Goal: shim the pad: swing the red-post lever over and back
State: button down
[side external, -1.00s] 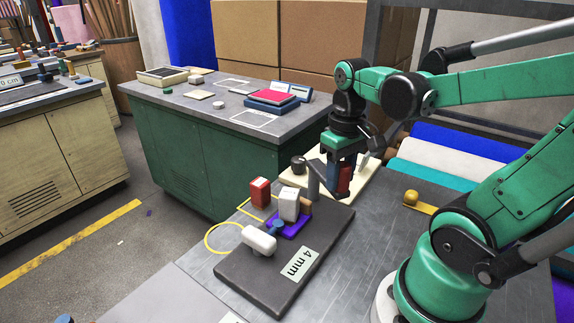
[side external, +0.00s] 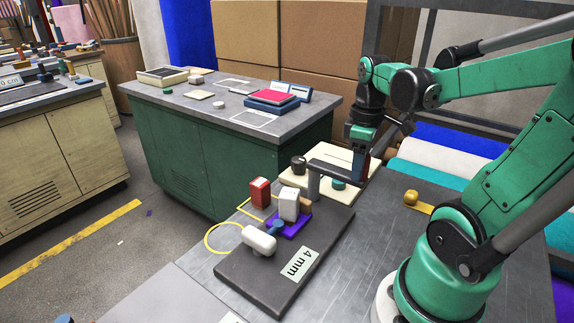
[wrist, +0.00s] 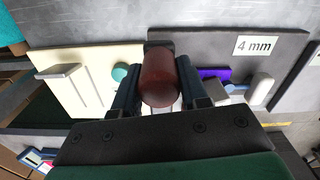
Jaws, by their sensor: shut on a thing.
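My gripper (side external: 361,167) is shut on the red post (wrist: 158,78), which stands between both fingers in the wrist view. The post is at the free end of the dark lever bar (side external: 333,169). The bar runs from an upright grey pivot (side external: 313,187) at the back of the dark 4 mm plate (side external: 265,283) and reaches out over a cream board (side external: 356,156). The purple pad (side external: 288,226) lies on the dark plate under a white block (side external: 289,204); it also shows in the wrist view (wrist: 215,73). Fingers mostly hide the post in the side view.
A teal disc (side external: 338,184) and a dark knob (side external: 298,164) are on the cream board near the bar. A red block (side external: 260,190) and a white rounded piece (side external: 258,240) are by the pad. A brass knob (side external: 411,197) stands right. Bare bench lies between.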

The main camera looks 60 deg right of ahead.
jog(key=shift+d, duration=0.1)
jog(key=shift+c, duration=2.3)
grip_release()
jog(key=shift+r, duration=2.8)
jog(key=w+a+f+m+t, duration=0.1)
jog(key=w+a+f+t, duration=0.1)
jog(key=a, duration=0.5)
jog(key=w+a+f+t, duration=0.1)
jog(key=w+a+t, duration=0.4)
jog(key=a, duration=0.2)
jog(key=shift+w+a+f+m, duration=0.35)
jog(key=shift+w+a+m, duration=0.05)
